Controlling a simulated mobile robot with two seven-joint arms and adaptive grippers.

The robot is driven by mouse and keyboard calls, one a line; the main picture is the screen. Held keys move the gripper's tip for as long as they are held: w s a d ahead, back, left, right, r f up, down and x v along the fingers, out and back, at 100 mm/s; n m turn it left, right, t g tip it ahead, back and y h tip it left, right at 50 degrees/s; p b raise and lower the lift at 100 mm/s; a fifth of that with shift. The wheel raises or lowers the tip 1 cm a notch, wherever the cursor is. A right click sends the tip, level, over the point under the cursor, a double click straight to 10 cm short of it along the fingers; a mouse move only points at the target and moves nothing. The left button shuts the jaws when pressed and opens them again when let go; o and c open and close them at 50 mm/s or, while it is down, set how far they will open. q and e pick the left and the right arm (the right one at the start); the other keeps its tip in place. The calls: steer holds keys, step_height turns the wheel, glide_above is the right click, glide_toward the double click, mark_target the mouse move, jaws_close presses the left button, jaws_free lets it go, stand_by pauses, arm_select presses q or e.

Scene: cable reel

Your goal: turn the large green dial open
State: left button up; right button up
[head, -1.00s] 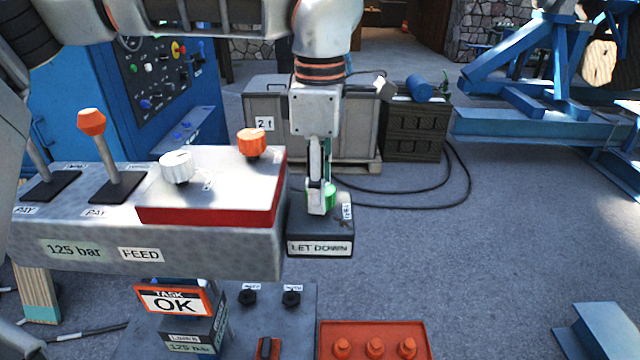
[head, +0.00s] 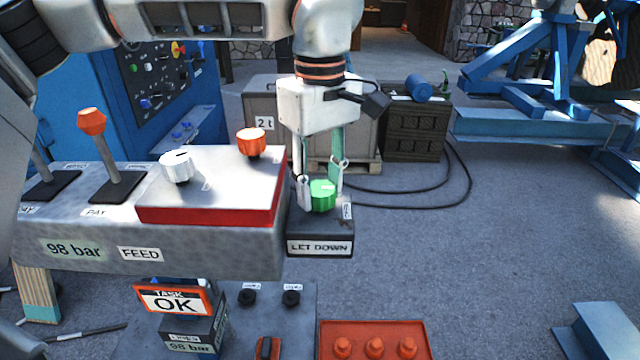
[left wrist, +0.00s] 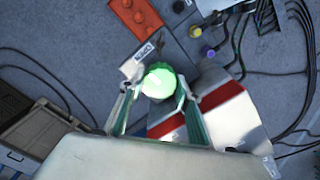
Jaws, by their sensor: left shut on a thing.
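The large green dial (head: 321,195) sits on the dark box labelled LET DOWN (head: 319,247), at the right end of the grey console. My left gripper (head: 320,186) reaches down from above with one finger on each side of the dial and is shut on it. In the left wrist view the bright green dial (left wrist: 158,82) lies between the two fingertips (left wrist: 157,88), beside a label reading OPEN (left wrist: 138,62). The console display (head: 75,249) reads 98 bar. My right gripper is not in view.
On the console stand a white knob (head: 177,167), an orange knob (head: 251,142) and an orange-topped lever (head: 92,122). A sign (head: 174,301) reads TASK OK. An orange block with buttons (head: 374,340) is in front. Floor to the right is mostly clear.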

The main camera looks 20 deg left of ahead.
mark_target(320, 188)
arm_select(q)
steer(key=shift+r+m, duration=0.1)
steer(key=shift+m, duration=0.2)
steer(key=o, duration=1.1)
step_height(320, 188, up, 12)
steer(key=shift+s, duration=0.1)
stand_by(0.5)
